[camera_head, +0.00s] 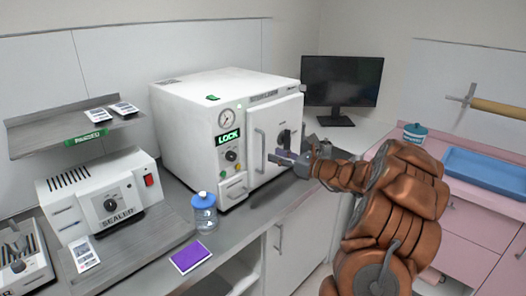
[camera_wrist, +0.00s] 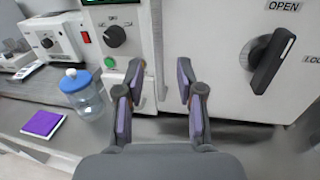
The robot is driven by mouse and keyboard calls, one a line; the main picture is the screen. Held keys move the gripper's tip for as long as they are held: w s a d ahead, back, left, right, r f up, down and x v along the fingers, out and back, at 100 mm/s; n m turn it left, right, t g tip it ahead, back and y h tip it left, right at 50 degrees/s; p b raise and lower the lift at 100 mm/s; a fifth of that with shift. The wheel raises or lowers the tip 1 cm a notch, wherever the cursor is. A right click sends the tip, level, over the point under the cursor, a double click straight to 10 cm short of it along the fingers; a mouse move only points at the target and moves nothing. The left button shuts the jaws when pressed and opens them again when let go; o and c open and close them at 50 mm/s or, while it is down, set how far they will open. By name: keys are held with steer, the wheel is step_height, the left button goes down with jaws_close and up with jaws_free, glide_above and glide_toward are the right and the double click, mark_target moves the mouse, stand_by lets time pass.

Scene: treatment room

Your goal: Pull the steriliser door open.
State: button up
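The steriliser (camera_head: 195,120) is a white box on the counter, with a gauge and a green sign reading LOCK. Its door (camera_head: 291,112) looks shut. A vertical bar handle (camera_head: 259,150) runs along the door's left side; it also shows in the wrist view (camera_wrist: 158,45). A black knob (camera_wrist: 270,62) sits to the right of it, under an OPEN label. My gripper (camera_head: 280,158) is in front of the door. In the wrist view my gripper (camera_wrist: 161,72) is open, with purple-padded fingers on either side of the handle's line. I cannot tell any contact.
A monitor (camera_head: 342,82) stands behind on the right. A pink cabinet with a blue tray (camera_head: 487,168) is farther right.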

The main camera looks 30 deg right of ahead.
steer(key=p, duration=0.1)
glide_above(263, 170)
steer(key=shift+w+d, duration=0.2)
jaws_close()
stand_by(0.4)
